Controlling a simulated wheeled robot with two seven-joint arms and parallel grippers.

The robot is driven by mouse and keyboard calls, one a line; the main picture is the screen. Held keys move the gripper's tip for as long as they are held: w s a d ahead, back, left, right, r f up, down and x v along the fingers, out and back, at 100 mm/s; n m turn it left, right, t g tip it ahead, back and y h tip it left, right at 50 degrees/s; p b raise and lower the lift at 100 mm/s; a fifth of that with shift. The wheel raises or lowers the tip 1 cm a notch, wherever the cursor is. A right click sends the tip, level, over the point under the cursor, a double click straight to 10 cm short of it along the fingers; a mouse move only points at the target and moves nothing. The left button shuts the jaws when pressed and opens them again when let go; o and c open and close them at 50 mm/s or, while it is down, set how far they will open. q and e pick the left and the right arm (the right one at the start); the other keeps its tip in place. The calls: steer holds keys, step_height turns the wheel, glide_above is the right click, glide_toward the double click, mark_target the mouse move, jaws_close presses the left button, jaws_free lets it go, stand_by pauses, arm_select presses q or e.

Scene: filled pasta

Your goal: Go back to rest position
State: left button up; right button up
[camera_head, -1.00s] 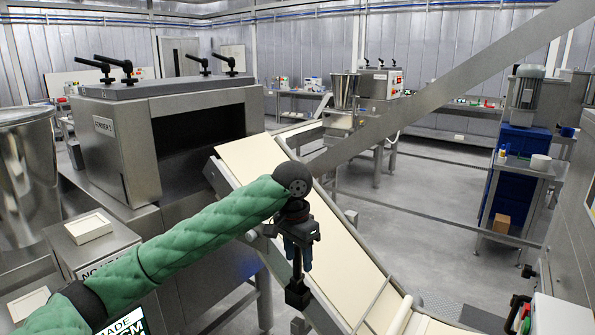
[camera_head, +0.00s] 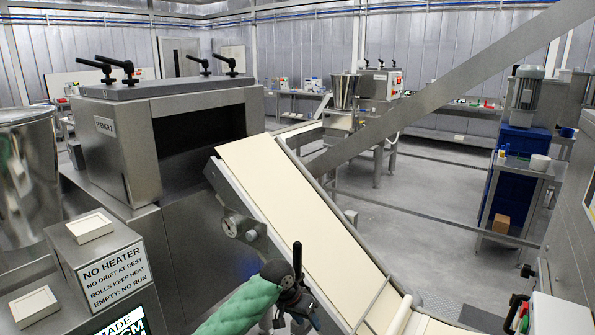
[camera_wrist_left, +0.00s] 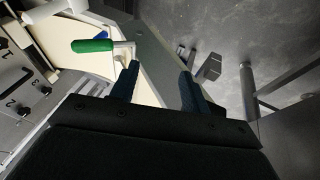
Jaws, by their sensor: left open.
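My left gripper (camera_head: 300,316) is low in the head view, beside the lower left edge of the sloping conveyor, with its green-sleeved arm coming in from the bottom. In the left wrist view its two dark fingers (camera_wrist_left: 158,86) are spread apart with nothing between them. A tool with a green handle (camera_wrist_left: 92,46) shows in the left wrist view near the left finger; I cannot tell whether it touches. My right gripper is not in view.
The conveyor (camera_head: 292,205) slopes down from the steel former machine (camera_head: 123,160) toward the lower right. A sign box (camera_head: 112,275) stands at the lower left. A steel table (camera_head: 520,168) is at the right. Open grey floor (camera_head: 425,205) lies beyond the conveyor.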

arm_select(q)
steer(key=s+a+f+n, duration=0.1)
steer(key=s+a+f, duration=0.25)
steer(key=f, duration=0.75)
steer(key=s+a+f+n+t, duration=0.15)
steer(key=s+f, duration=0.35)
steer(key=f, duration=0.6)
steer(key=s+a+f+n, duration=0.1)
steer(key=s+a+f, duration=0.3)
steer(key=f, duration=0.7)
steer(key=s+a+f+y, duration=0.1)
steer(key=s+a+f, duration=0.3)
steer(key=s+f, duration=0.3)
steer(key=s+a+f+y, duration=0.1)
steer(key=s+a+f, duration=0.3)
steer(key=s, duration=1.1)
steer(key=s+a+f+g+y, duration=0.1)
steer(key=s+a+f, duration=0.3)
steer(key=s+f, duration=0.7)
steer(key=shift+s+a+n+y, duration=0.15)
steer(key=shift+s+n+y, duration=0.15)
steer(key=shift+n+y, duration=0.2)
steer(key=shift+o, duration=0.3)
steer(key=shift+w, duration=0.1)
